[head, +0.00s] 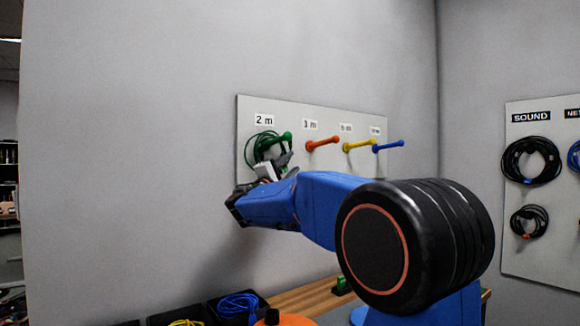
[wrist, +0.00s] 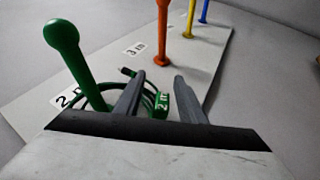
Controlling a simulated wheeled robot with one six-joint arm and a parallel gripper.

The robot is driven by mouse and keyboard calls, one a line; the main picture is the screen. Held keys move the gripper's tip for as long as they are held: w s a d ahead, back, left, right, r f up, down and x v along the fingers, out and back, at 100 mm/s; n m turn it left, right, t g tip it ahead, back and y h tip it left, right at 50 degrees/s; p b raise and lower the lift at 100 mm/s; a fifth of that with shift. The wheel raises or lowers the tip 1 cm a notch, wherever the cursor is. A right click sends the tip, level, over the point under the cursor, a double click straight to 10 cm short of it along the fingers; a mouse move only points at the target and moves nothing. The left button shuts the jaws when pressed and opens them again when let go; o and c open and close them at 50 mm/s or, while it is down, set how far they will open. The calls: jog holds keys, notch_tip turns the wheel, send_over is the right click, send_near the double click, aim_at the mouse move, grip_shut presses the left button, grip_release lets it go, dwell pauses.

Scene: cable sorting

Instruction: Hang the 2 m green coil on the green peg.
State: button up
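The green peg (wrist: 72,62) sticks out from the board under the "2 m" label, with its round tip (head: 287,137) free. The green coil (head: 262,146) is at this peg, close to the board, and its loop appears to go around the peg's base. In the wrist view the coil (wrist: 101,93) is partly hidden by the peg and my left finger. Its green "2 m" tag (wrist: 162,102) shows between my fingers. My gripper (wrist: 160,78) is open, its two grey fingers apart, with no cable seen clamped. In the head view my gripper (head: 287,163) is just below the peg.
Orange (head: 322,143), yellow (head: 360,145) and blue (head: 389,145) pegs stand bare to the right on the same board (head: 340,112). A second board (head: 555,235) with black coils is at the far right. Below are a wooden table edge (head: 305,297) and dark bins holding blue and yellow cables.

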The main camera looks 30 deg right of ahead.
jog(key=v, duration=1.7)
jog(key=shift+a, duration=0.2)
jog(key=shift+s+f, duration=0.1)
jog(key=shift+f, duration=0.05)
